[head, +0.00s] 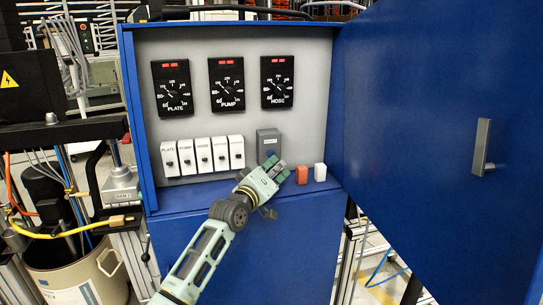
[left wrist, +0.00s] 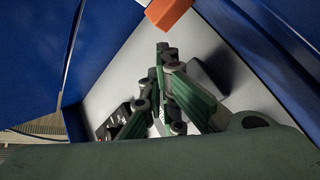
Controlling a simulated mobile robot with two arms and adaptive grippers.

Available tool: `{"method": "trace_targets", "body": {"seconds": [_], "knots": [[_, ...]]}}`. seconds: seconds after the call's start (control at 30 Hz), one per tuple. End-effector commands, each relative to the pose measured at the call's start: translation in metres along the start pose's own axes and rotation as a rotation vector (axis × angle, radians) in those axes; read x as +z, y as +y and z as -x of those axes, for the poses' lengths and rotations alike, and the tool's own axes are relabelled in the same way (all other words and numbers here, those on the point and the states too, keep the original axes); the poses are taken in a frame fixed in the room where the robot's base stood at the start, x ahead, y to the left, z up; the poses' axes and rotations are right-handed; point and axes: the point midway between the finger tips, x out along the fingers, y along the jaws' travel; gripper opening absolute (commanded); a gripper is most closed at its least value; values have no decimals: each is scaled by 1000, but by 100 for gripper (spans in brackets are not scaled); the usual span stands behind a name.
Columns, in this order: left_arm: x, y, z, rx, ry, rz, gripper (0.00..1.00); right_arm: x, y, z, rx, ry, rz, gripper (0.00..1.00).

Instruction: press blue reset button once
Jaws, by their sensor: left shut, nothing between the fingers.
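A grey reset box (head: 268,137) is fixed to the back panel of the open blue cabinet, right of the row of white switches. A small blue patch, apparently the reset button (head: 270,153), shows low on its face, just above my fingertips. My left gripper (head: 274,165) is shut and empty, directly in front of the box's lower part. Its fingers hide part of the box, and I cannot tell whether they touch the button. The left wrist view shows the closed fingers (left wrist: 161,52) pointing towards the pale panel. My right gripper is not in view.
An orange block (head: 302,175) and a white block (head: 320,172) stand on the ledge right of my gripper. White switches (head: 204,155) line the panel's left, below three black gauges (head: 226,84). The open blue door (head: 430,120) bounds the right side.

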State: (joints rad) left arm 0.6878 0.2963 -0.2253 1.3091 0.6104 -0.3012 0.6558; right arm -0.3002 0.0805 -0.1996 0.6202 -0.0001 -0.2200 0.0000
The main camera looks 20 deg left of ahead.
Motion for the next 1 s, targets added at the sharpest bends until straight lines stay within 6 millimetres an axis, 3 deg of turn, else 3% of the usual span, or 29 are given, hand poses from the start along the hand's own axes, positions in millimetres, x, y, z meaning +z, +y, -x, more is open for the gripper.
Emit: {"method": "trace_targets", "body": {"seconds": [1.0], "knots": [[-6,-6,-8,0,0,0,0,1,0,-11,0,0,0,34]]}}
